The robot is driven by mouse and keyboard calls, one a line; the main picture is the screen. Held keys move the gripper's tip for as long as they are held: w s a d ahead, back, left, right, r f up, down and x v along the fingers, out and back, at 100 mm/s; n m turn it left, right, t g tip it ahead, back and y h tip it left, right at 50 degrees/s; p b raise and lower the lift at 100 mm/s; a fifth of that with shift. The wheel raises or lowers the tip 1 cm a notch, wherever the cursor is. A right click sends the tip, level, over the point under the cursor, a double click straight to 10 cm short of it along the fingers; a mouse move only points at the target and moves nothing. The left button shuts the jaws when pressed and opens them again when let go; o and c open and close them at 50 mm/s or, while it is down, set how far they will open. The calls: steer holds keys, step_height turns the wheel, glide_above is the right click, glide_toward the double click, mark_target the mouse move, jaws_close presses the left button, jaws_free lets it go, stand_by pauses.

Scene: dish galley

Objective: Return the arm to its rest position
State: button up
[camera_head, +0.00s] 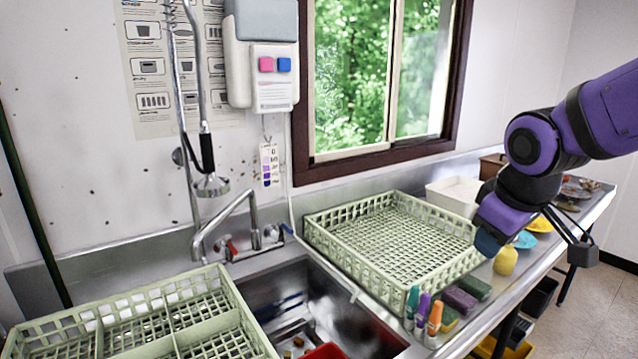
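My purple and black arm (530,147) comes in from the right edge and bends down over the right part of the counter. Its lower purple link ends in a dark cap close to the right corner of the green rack. My gripper (580,248) appears as thin dark bars and a dark block to the right of that link, over the counter's front edge. Its fingers cannot be made out clearly, and I see nothing held in it.
A large pale green rack (330,218) stands right of the sink (262,290); a divided rack (118,301) stands left. Several coloured bottles (434,320), sponges (460,300) and a yellow jar (506,261) crowd the front edge. A tap (250,225) and hanging sprayer (210,184) rise behind.

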steer(key=s+d+r+m, duration=0.1)
steer(key=s+r+m, duration=0.1)
steer(key=s, duration=0.5)
steer(key=s+d+r+m, duration=0.2)
steer(key=s+r+m, duration=0.1)
steer(key=s, duration=0.3)
steer(key=shift+s+r+m+t, duration=0.2)
steer(key=shift+s+m+t, duration=0.2)
steer(key=shift+m, duration=0.2)
